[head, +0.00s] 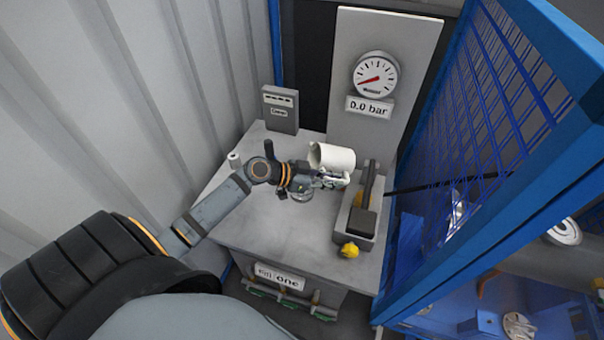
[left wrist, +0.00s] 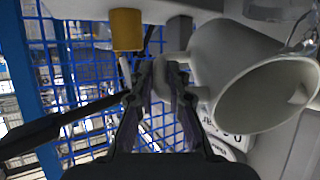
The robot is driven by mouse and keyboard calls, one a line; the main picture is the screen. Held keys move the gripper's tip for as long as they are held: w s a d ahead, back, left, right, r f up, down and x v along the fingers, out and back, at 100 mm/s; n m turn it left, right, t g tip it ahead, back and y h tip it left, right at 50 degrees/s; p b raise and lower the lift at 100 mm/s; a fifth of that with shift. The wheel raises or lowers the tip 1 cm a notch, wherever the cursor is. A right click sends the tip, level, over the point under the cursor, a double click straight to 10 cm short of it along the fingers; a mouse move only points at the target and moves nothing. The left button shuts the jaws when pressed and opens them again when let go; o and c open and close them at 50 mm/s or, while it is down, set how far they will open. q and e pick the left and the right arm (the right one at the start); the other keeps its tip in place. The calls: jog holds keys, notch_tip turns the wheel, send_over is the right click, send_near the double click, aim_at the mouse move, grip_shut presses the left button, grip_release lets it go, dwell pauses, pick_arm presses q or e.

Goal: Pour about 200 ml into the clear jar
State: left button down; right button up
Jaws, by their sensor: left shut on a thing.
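A white mug-like pitcher (head: 336,158) is tipped on its side above the grey bench, its mouth toward the left in the head view. My left gripper (head: 334,181) is shut on its handle. In the left wrist view the white pitcher (left wrist: 235,75) lies tilted beside my left gripper (left wrist: 165,88), mouth toward the lower right. The clear jar (head: 302,196) stands on the bench below my left wrist and is partly hidden by it. Clear glass also shows at the upper right of the left wrist view. I cannot make out a stream or a liquid level. My right gripper is not seen.
A pump-like grey box with a lever (head: 360,215) and a yellow knob (head: 349,250) stands right of the pitcher. A gauge (head: 376,76) reading 0.0 bar is behind. A blue mesh panel (head: 478,120) bounds the right side. A small white cylinder (head: 234,159) sits at the bench's left.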

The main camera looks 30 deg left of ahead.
pick_arm(q)
jog(key=shift+s+a+f+t+h+b, duration=0.1)
jog(key=shift+f+t+h+b, duration=0.25)
jog(key=shift+b, duration=0.7)
jog(key=shift+a+r+b, duration=0.1)
jog(key=shift+r+b, duration=0.1)
jog(key=shift+b, duration=0.15)
jog(key=shift+s+b, duration=0.15)
jog(key=shift+b, duration=0.2)
jog(key=shift+a+h+b, duration=0.1)
jog(key=shift+h+b, duration=0.15)
jog(key=shift+b, duration=0.05)
